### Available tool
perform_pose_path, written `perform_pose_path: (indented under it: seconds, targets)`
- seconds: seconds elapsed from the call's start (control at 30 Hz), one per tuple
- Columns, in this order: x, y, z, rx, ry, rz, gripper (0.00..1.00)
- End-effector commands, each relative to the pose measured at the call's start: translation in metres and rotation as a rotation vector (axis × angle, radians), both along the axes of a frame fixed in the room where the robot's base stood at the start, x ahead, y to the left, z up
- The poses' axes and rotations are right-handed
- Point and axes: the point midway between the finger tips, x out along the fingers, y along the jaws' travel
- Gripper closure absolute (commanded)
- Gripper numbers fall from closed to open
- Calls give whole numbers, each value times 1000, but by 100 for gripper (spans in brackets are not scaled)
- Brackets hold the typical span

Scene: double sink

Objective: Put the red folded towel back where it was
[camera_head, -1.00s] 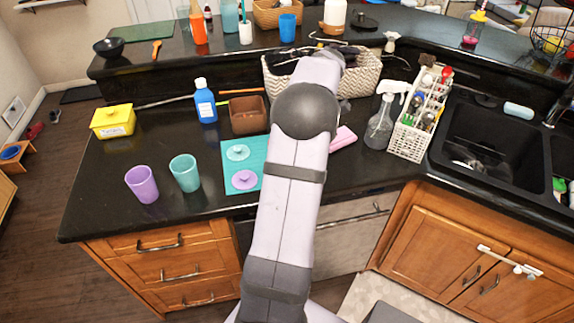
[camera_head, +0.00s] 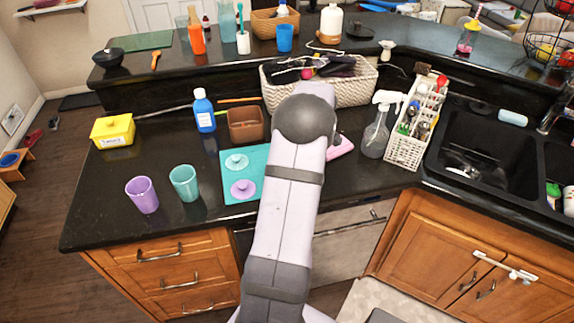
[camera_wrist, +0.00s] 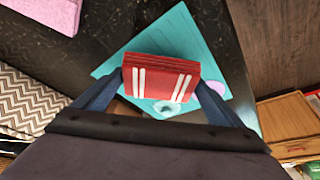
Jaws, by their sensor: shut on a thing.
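The red folded towel (camera_wrist: 160,68) with white stripes is held between the two fingers of my gripper (camera_wrist: 160,87) in the wrist view. My gripper is shut on it, with a finger at each side. The towel is above the teal mat (camera_wrist: 180,32) and covers part of it in this view; its height above the mat is hard to tell. A pink folded towel (camera_wrist: 50,10) lies on the dark counter at the upper left. In the head view my arm hides the gripper and the red towel; the teal mat (camera_head: 231,186) and pink towel (camera_head: 342,146) show beside it.
A teal lid (camera_head: 237,162) and a purple lid (camera_head: 243,189) lie on the mat. Two cups (camera_head: 184,184) stand left of it. A brown box (camera_head: 246,125) and a woven basket (camera_head: 352,89) stand behind, with a spray bottle (camera_head: 377,130) and white caddy (camera_head: 413,135) at right.

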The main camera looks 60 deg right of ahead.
Motion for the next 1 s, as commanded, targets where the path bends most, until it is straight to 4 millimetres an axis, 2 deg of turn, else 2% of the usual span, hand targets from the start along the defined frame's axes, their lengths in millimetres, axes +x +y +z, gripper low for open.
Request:
perform_pose_path:
  seconds: [0.33, 0.8, 0.83, 0.87, 1.0]
  targets:
    - [0, 1, -33, 3, 2, 0, 28]
    - [0, 0, -41, 1, 1, 0, 28]
    - [0, 1, -40, 1, 1, 0, 5]
    - [0, 1, -39, 1, 1, 0, 0]
    - [0, 1, -39, 1, 1, 0, 0]
